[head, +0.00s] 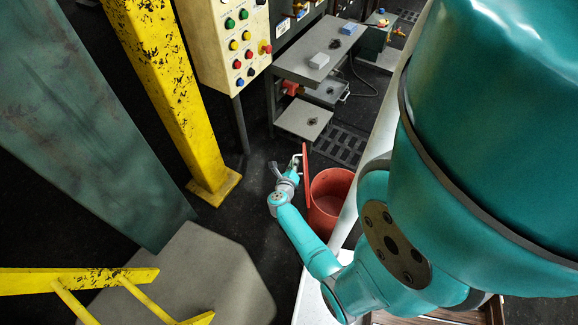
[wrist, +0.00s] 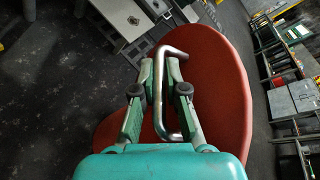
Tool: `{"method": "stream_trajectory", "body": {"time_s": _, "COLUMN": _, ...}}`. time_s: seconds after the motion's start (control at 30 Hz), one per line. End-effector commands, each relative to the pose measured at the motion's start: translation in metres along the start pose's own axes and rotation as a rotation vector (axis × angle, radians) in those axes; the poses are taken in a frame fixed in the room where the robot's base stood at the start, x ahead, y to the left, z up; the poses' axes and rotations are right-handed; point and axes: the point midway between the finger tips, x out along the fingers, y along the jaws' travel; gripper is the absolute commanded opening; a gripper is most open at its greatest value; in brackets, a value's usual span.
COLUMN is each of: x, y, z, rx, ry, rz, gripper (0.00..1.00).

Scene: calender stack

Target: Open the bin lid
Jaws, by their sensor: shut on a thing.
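The red bin (head: 330,200) stands on the dark floor, and its inside shows from above. Its red lid (head: 306,165) stands nearly upright at the left side of the bin's mouth, seen almost edge-on. In the wrist view the lid (wrist: 218,85) is a large red disc facing me, with a bent metal bar handle (wrist: 158,105). My gripper (wrist: 161,68) has its two fingers on either side of the handle and is shut on it. In the head view my gripper (head: 293,166) is at the lid's left face.
A yellow post (head: 165,90) and a cream button panel (head: 240,45) stand behind to the left. Grey metal tables (head: 300,65) stand behind the bin. A yellow rail (head: 80,280) is at the front left. Dark floor (head: 255,220) is clear left of the gripper.

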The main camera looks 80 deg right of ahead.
Motion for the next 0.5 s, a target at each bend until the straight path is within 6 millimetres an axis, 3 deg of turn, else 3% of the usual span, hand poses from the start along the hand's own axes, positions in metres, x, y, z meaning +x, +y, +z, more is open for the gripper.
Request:
{"method": "stream_trajectory", "body": {"time_s": 0.13, "x": 0.0005, "y": -0.0097, "z": -0.0024, "rx": 0.065, "ry": 0.001, "rz": 0.024, "gripper": 0.00}}
{"method": "stream_trajectory", "body": {"time_s": 0.43, "x": 0.0005, "y": -0.0102, "z": -0.0019, "rx": 0.075, "ry": 0.000, "rz": 0.029, "gripper": 0.00}}
{"method": "stream_trajectory", "body": {"time_s": 0.5, "x": 0.0005, "y": -0.0102, "z": -0.0019, "rx": 0.074, "ry": 0.000, "rz": 0.029, "gripper": 0.23}}
